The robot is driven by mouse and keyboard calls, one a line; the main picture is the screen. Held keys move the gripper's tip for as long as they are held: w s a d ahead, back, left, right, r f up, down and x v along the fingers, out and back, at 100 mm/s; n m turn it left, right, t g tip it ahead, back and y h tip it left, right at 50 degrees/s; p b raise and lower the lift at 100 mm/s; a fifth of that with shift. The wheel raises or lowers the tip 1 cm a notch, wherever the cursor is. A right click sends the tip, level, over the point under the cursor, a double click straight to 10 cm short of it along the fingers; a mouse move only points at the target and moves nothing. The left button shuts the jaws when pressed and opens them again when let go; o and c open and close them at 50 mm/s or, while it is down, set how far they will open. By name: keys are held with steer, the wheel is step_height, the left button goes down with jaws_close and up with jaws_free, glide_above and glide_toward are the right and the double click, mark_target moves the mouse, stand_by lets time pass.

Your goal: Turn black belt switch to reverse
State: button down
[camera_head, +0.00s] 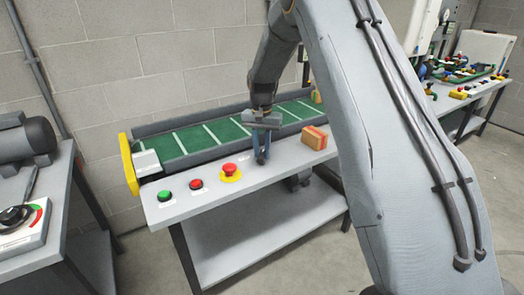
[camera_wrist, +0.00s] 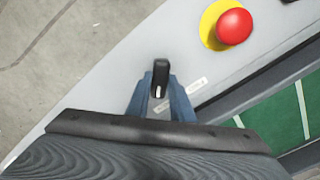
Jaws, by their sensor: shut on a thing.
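The black belt switch (camera_wrist: 160,72) shows in the wrist view as a small black knob on the grey panel. My gripper (camera_wrist: 160,92) has its two blue fingers on either side of the knob and is shut on it. A small label lies beside it, too blurred to read. In the head view my gripper (camera_head: 261,158) points down at the panel in front of the green belt (camera_head: 225,132), and the switch is hidden there by the fingers.
A red emergency button on a yellow base (camera_head: 230,170) stands left of my gripper, with red (camera_head: 196,184) and green (camera_head: 165,196) buttons further left. An orange box (camera_head: 314,138) sits to the right. A motor (camera_head: 25,140) stands on the left bench.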

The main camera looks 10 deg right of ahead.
mark_target(262, 153)
steer(key=shift+w+r, duration=0.1)
steer(key=shift+r, duration=0.05)
steer(key=c, duration=1.6)
jaws_free()
steer(key=shift+o, duration=0.2)
steer(key=shift+r+b, duration=0.75)
steer(key=shift+r, duration=3.1)
steer(key=s+f+n, duration=0.2)
steer(key=s, duration=1.6)
steer(key=s+f+n, duration=0.2)
steer(key=s+n, duration=0.1)
steer(key=s, duration=1.5)
steer(key=shift+n, duration=0.3)
